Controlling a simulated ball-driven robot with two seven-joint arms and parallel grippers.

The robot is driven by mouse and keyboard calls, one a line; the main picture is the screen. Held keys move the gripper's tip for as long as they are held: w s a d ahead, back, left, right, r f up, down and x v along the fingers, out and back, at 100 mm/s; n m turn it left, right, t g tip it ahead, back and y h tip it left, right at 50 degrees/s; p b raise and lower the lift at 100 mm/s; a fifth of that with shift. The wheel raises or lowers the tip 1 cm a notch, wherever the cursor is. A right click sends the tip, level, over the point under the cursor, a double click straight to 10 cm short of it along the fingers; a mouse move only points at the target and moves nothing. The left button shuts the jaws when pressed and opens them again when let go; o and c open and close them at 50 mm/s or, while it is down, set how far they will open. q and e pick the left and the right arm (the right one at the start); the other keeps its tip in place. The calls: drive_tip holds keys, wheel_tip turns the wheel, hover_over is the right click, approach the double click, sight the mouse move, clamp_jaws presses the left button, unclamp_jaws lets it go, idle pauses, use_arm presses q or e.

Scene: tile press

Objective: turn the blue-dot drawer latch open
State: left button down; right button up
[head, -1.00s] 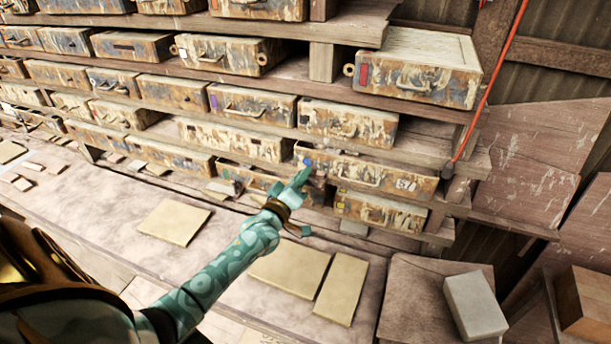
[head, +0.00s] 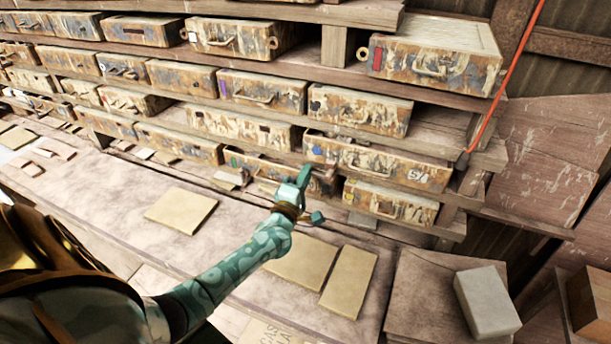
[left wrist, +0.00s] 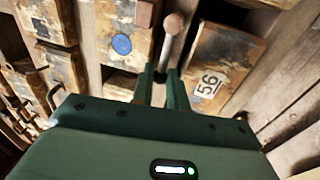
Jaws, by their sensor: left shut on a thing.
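The blue dot (head: 317,150) is on the left end of a worn, paint-flaked drawer front (head: 375,163) in the lower shelves. A blue dot (left wrist: 122,44) also shows large in the left wrist view, left of the fingers. My left gripper (head: 303,178) is just below and left of the dot in the head view. In the left wrist view its fingers (left wrist: 163,88) are shut on a latch lever (left wrist: 174,25) with a rounded pinkish end. The lever stands between two drawer fronts. In the head view the gripper hides the latch. My right gripper is not in view.
Several other drawers fill the shelves. Flat tiles (head: 181,210) lie on the bench below my arm. A red cord (head: 510,80) hangs at the right, and a pale block (head: 487,302) sits lower right.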

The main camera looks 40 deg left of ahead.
use_arm(q)
drive_tip(key=shift+f+n, duration=0.1)
drive_tip(key=shift+n, duration=0.2)
drive_tip(key=c, duration=1.5)
unclamp_jaws()
drive_tip(key=shift+c, duration=0.2)
drive_tip(key=v, duration=1.6)
drive_tip(key=shift+s+d+f, duration=0.1)
drive_tip(key=shift+s+f, duration=0.05)
drive_tip(key=shift+f, duration=0.05)
